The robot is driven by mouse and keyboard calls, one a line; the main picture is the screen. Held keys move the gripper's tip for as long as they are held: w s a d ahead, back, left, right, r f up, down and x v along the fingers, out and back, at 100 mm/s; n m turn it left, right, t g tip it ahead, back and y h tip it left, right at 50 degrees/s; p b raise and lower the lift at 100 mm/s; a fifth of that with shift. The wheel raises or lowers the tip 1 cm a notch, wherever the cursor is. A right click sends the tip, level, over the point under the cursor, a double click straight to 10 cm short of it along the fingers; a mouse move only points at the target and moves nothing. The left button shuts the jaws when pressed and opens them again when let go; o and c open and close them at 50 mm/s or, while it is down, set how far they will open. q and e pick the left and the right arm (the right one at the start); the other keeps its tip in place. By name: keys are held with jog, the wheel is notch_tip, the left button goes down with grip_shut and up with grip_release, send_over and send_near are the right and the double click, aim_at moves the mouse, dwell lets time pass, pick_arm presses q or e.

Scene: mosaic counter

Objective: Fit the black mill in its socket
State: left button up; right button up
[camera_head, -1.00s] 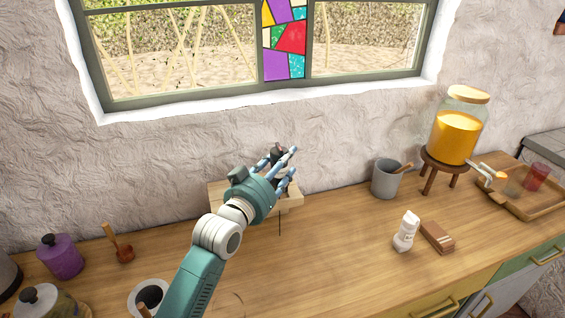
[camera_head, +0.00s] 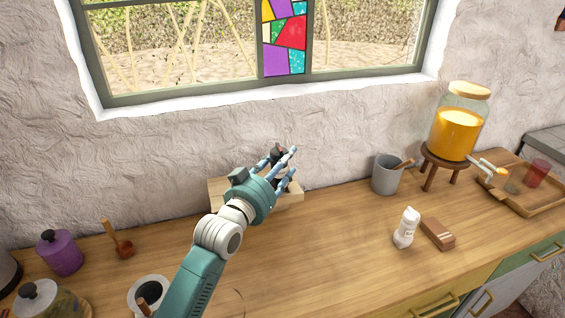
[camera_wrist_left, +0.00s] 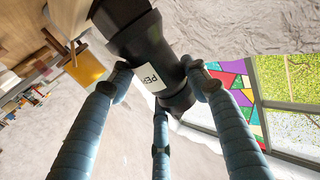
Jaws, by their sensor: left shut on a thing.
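The black mill (camera_head: 278,153) is held in my left gripper (camera_head: 282,168), near the wall. In the left wrist view the black mill (camera_wrist_left: 150,52) shows a white label, with the blue fingers of my left gripper (camera_wrist_left: 162,88) closed around it. A light wooden rack (camera_head: 216,194) stands against the wall behind and below the hand. The hand covers much of the rack, and I cannot see the socket or whether the mill's base is inside it. A white mill (camera_head: 406,229) stands on the counter to the right. My right gripper is out of view.
On the wooden counter (camera_head: 320,240), a grey cup (camera_head: 386,176), a juice dispenser (camera_head: 457,132) on a stand and a wooden tray (camera_head: 520,205) are at the right. A brown block (camera_head: 438,234) lies beside the white mill. A purple jar (camera_head: 60,253) is at the left.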

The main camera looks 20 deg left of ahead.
pick_arm(q)
jog(key=shift+f, duration=0.15)
dwell(0.4)
jog(key=shift+f, duration=0.6)
jog(key=shift+f, duration=0.3)
dwell(0.8)
jog(key=o, duration=1.9)
